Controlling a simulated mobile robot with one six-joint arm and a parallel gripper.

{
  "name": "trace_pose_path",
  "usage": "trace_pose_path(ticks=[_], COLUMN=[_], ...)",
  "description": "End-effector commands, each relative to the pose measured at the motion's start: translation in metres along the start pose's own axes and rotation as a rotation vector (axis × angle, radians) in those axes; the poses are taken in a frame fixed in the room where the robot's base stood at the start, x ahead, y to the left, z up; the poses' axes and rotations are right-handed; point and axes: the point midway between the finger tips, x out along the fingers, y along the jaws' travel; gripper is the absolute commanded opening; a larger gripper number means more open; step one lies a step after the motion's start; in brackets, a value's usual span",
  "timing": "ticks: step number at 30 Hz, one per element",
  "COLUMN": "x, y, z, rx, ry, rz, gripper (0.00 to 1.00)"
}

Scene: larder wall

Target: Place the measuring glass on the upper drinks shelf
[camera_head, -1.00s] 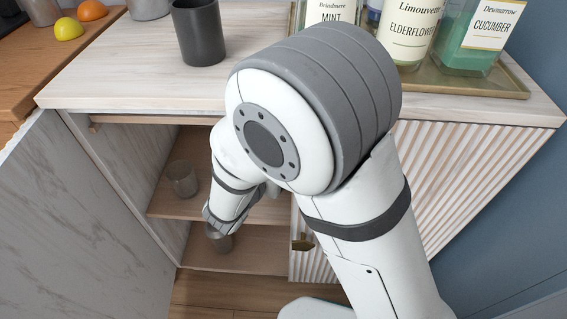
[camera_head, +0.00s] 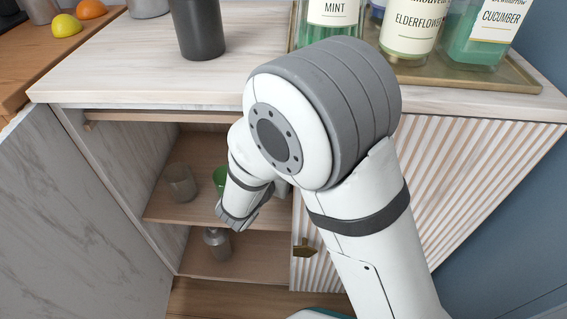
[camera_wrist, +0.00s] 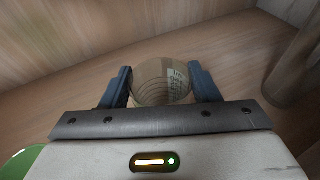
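The measuring glass (camera_wrist: 161,82) is clear, with fine curved lines, and shows in the wrist view between the two dark fingers of my gripper (camera_wrist: 162,88). The fingers lie against both its sides. Whether its base touches the board is not clear. In the head view my forearm hides the fingers and this glass. The upper drinks shelf (camera_head: 165,208) is a wooden board inside the open cabinet, and my gripper is at its right part.
A grey see-through tumbler (camera_head: 180,183) stands on the upper shelf at left. A green cup (camera_head: 219,180) is partly behind my arm. A grey shaker-like vessel (camera_head: 217,244) stands on the lower shelf. An open marble-look door (camera_head: 75,215) is at left, a ribbed door (camera_head: 450,185) at right.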

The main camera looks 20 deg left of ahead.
Motion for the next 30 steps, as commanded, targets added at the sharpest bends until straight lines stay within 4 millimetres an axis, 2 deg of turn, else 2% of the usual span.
trace_pose_path(ticks=[1,8,17,20,30], x=[0.0,0.0,-0.001,-0.013,-0.086], y=[0.0,0.0,-0.001,0.001,0.001], z=[0.0,0.0,0.005,0.005,0.006], rx=[0.0,0.0,0.001,-0.001,-0.001], ry=[0.0,0.0,0.0,0.0,0.0], rz=[0.0,-0.001,-0.001,0.002,0.003], gripper=[0.59,0.77,0.77,0.77,0.77])
